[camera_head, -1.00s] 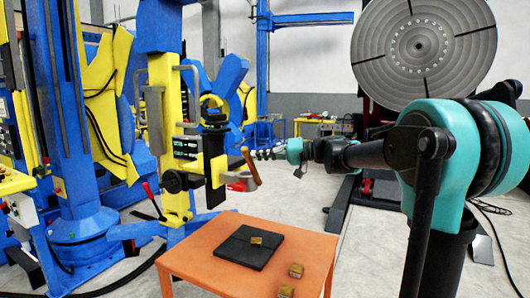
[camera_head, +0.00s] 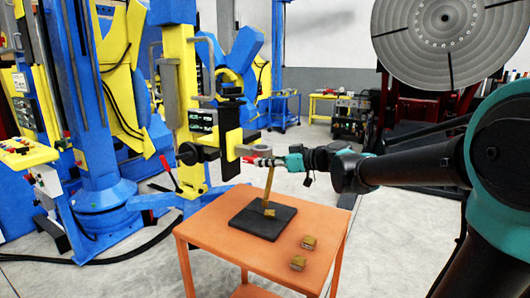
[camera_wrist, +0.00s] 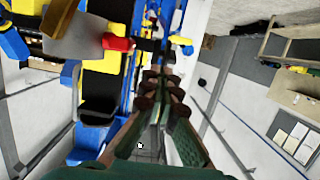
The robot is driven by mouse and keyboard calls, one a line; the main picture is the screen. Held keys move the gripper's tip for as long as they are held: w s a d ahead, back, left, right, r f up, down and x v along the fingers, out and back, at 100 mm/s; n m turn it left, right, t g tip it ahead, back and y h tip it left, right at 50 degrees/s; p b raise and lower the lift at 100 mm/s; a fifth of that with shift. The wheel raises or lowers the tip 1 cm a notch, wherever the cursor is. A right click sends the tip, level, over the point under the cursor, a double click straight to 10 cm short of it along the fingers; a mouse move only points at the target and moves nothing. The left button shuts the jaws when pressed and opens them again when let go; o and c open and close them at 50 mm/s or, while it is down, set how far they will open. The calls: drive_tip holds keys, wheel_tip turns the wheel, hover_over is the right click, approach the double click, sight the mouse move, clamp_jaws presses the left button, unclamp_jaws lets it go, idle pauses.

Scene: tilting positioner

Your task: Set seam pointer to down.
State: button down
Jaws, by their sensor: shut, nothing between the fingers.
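The seam pointer (camera_head: 269,184) is a thin brown-gold bar on the positioner's grey clamp (camera_head: 256,149). In the head view it slants slightly and reaches downward below the clamp, its lower end in front of the black pad. My gripper (camera_head: 262,161) is shut and empty, beside the pointer's upper part and a red part under the clamp. I cannot tell whether it touches the pointer. In the wrist view my gripper (camera_wrist: 160,78) has its fingers close together, with the red part (camera_wrist: 117,43) and grey clamp (camera_wrist: 72,35) to the upper left.
An orange table (camera_head: 215,232) stands below, bearing a black pad (camera_head: 250,222) with a small brass block and two more blocks (camera_head: 308,242) on its right side. The blue and yellow positioner column (camera_head: 180,95) rises at left. A large grey disc (camera_head: 440,45) stands at right.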

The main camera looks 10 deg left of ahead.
sight(269, 181)
drive_tip(key=w+d+f+n+t, duration=0.1)
drive_tip(key=w+f+n, duration=0.2)
drive_tip(key=f, duration=0.4)
drive_tip(key=w+d+f+n+t, duration=0.2)
drive_tip(key=w+f+n, duration=0.2)
drive_tip(key=f, duration=0.4)
drive_tip(key=shift+w+f+n, duration=0.25)
drive_tip(key=shift+n, duration=0.25)
idle(0.4)
